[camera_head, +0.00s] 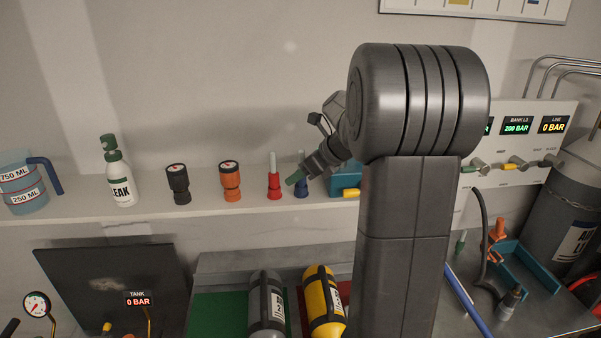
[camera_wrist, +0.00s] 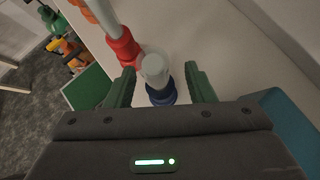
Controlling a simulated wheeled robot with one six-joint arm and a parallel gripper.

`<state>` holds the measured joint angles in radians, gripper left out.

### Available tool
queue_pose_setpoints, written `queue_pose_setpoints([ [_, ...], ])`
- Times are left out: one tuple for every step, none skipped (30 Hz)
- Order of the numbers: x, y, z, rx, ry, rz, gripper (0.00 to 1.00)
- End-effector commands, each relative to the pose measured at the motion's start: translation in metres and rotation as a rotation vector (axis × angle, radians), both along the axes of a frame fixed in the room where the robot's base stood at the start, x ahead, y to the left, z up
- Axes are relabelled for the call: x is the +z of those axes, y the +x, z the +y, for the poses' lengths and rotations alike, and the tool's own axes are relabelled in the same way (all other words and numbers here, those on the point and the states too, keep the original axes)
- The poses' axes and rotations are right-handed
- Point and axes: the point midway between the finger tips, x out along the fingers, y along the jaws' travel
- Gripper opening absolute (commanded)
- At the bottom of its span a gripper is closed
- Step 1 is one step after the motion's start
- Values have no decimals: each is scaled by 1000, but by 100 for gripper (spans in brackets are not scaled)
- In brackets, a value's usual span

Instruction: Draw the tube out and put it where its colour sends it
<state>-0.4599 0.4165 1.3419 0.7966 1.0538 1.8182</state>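A blue-based piece with a pale grey tube top stands on the shelf (camera_head: 225,207); its base (camera_head: 302,191) shows low in the head view. In the wrist view its grey top (camera_wrist: 154,69) and blue base (camera_wrist: 161,95) lie between my two green fingers. My gripper (camera_wrist: 163,88) is open, with gaps visible on both sides of the tube.
Orange (camera_head: 231,183) and black (camera_head: 178,184) gauged pieces, a spray bottle (camera_head: 119,180) and a measuring jug (camera_head: 22,190) stand left along the shelf. A teal box (camera_head: 345,181) is close on the right. Below lie a grey cylinder (camera_head: 267,305), a yellow cylinder (camera_head: 323,303) and a green mat (camera_head: 218,313).

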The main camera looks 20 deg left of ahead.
Motion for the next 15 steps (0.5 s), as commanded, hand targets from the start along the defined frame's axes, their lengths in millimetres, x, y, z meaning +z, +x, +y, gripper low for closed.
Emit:
queue_pose_setpoints([
  [0,0,0,0,0,0,49],
  [0,0,0,0,0,0,49],
  [0,0,0,0,0,0,49],
  [0,0,0,0,0,0,49],
  [0,0,0,0,0,0,49],
  [0,0,0,0,0,0,49],
  [1,0,-1,-1,0,-1,49],
  [2,0,-2,-1,0,-1,49],
  [4,0,-4,-1,1,-1,49],
  [6,0,-6,-1,1,-1,49],
  [8,0,-9,-1,1,-1,49],
  [13,0,-14,-2,2,-4,49],
  [17,0,-18,-4,2,-5,49],
  [20,-1,-23,-3,1,-4,49],
  [27,-1,-29,-3,2,-6,49],
])
